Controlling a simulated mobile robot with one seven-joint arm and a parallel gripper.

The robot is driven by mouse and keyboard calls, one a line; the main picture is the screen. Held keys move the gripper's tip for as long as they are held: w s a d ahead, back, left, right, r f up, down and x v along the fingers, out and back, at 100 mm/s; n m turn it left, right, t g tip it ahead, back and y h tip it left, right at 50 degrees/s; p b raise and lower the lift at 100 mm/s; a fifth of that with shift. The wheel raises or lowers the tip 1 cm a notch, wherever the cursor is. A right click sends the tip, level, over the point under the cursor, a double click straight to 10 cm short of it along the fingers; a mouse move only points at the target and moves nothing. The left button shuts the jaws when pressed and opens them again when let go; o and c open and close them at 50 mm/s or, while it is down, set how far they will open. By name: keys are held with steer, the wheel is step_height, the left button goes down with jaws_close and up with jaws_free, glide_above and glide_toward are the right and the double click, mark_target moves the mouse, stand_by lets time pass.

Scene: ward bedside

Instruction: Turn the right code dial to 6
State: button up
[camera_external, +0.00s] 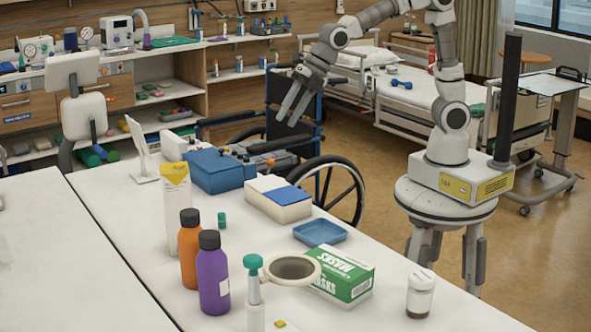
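My gripper (290,118) hangs at the end of the raised arm, in front of the wheelchair and above the far side of the white table. Its two fingers point down with a gap between them, and nothing shows in the gap. No code dial can be made out, and no digits can be read. A blue box (215,171) stands on the table below and to the left of my gripper, apart from it. I cannot tell whether it carries dials.
A white box with a blue top (278,199), a blue tray (320,232), a green masks box (341,275), orange (190,250) and purple (213,275) bottles and a round magnifier (292,269) stand on the table. A wheelchair (338,187) stands beyond its far edge.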

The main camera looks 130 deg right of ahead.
steer(key=s+d+f+n+g+h+p, duration=0.1)
steer(key=d+n+p, duration=0.2)
steer(key=d, duration=0.6)
steer(key=s+d+f+n+g+p, duration=0.1)
steer(key=s+d+n+p, duration=0.15)
steer(key=d, duration=0.75)
steer(key=n+g+p, duration=0.1)
steer(key=n+p, duration=0.3)
steer(key=p, duration=0.1)
glide_toward(237, 153)
steer(key=shift+h, duration=0.4)
steer(key=x, duration=0.5)
steer(key=b+x, duration=0.1)
steer(key=x, duration=0.1)
steer(key=shift+w+d+f, duration=0.1)
steer(key=shift+w, duration=0.3)
jaws_close()
